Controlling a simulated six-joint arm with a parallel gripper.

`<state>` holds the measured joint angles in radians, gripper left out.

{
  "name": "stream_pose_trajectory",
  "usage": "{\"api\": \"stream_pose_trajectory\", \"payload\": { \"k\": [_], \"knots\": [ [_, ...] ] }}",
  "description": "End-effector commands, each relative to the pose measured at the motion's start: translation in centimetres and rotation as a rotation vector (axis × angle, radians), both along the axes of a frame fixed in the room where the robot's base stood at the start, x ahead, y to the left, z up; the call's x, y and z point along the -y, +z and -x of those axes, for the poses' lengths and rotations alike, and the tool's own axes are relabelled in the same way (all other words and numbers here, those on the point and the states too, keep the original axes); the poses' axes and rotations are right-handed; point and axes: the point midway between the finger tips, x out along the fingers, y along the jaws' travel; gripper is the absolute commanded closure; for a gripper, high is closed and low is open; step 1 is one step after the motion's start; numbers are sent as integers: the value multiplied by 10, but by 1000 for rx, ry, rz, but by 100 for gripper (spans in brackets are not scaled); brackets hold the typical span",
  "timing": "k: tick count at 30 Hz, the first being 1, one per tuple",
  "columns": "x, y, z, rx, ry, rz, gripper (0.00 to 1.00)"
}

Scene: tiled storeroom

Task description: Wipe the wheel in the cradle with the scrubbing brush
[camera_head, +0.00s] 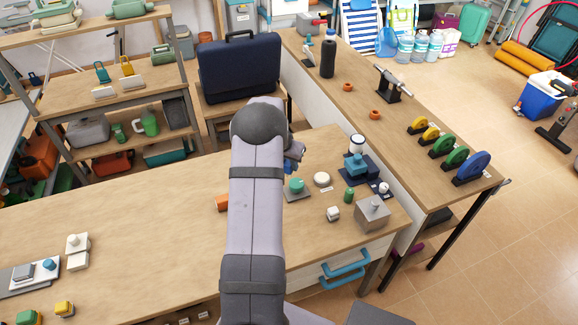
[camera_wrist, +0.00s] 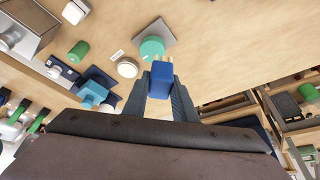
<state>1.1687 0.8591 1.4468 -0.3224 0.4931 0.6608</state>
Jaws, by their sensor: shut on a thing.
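My gripper (camera_wrist: 162,92) is shut on a blue scrubbing brush (camera_wrist: 162,75), its pale bristles pointing away from the jaws. In the head view my arm hides most of the gripper; a bit of the blue brush (camera_head: 289,167) shows beside it. Close to the brush is a green round piece (camera_wrist: 152,47) on a grey square plate (camera_wrist: 178,32); whether they touch is unclear. The green piece also shows in the head view (camera_head: 296,185). Several coloured wheels stand upright in dark holders on the right bench, the largest a blue wheel (camera_head: 473,166), far from my gripper.
A white round piece (camera_head: 322,179), a green cylinder (camera_head: 348,195), a grey box (camera_head: 372,212) and a blue stand (camera_head: 356,163) crowd the bench's right end. An orange block (camera_head: 222,203) lies left of my arm. The bench (camera_head: 150,220) is mostly clear further left.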

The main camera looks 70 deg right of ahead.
Motion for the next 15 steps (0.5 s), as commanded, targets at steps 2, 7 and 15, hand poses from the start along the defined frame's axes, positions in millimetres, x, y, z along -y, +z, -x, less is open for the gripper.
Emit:
{"api": "stream_pose_trajectory", "payload": {
  "k": [2,7,15],
  "knots": [
    [0,10,0,0,0,1,96],
    [0,18,0,0,1,-1,96],
    [0,18,0,0,1,0,96]
  ]
}}
